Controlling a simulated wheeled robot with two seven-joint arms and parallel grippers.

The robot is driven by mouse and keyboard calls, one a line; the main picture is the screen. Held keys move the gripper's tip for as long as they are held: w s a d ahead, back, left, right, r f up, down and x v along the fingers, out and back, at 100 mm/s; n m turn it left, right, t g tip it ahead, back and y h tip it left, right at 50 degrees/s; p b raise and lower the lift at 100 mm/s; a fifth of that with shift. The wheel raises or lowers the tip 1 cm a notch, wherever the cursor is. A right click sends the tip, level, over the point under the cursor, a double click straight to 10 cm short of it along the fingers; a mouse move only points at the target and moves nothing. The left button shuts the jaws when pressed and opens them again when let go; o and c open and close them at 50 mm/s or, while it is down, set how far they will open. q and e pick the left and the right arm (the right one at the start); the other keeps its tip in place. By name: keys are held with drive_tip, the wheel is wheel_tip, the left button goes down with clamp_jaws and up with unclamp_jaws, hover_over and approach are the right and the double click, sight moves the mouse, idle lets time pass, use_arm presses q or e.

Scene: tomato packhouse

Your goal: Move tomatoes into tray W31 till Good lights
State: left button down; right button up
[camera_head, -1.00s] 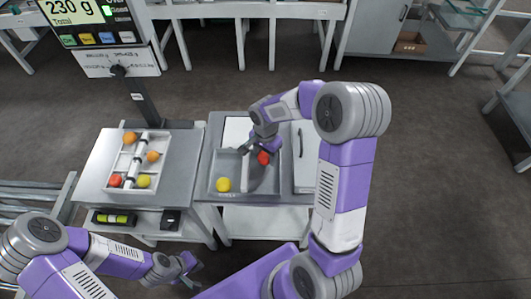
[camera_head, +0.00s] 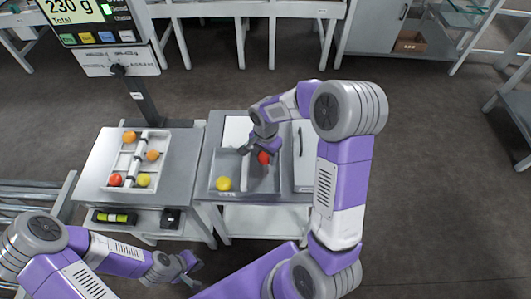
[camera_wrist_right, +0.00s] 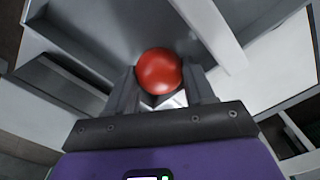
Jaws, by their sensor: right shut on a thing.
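My right gripper (camera_wrist_right: 163,88) is shut on a red tomato (camera_wrist_right: 158,71), which also shows in the head view (camera_head: 263,158). It is over the right compartment of a grey divided bin (camera_head: 277,185). A yellow tomato (camera_head: 223,184) lies in the bin's left compartment. A white tray (camera_head: 113,174) on the left bench holds two orange tomatoes (camera_head: 130,137) (camera_head: 152,155), a red one (camera_head: 115,180) and a yellow one (camera_head: 144,180). No W31 label is readable. My left gripper (camera_head: 188,267) is low at the front, away from the tomatoes; its opening is unclear.
The display's post (camera_head: 143,98) rises behind the tray. A white panel with a dark handle (camera_head: 302,140) is right of the bin.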

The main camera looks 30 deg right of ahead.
drive_tip(key=shift+f, duration=0.2)
drive_tip(key=o, duration=0.8)
drive_tip(key=c, duration=0.3)
drive_tip(key=shift+r, duration=0.1)
drive_tip(key=shift+r+p, duration=2.7)
drive_tip(key=shift+r, duration=0.75)
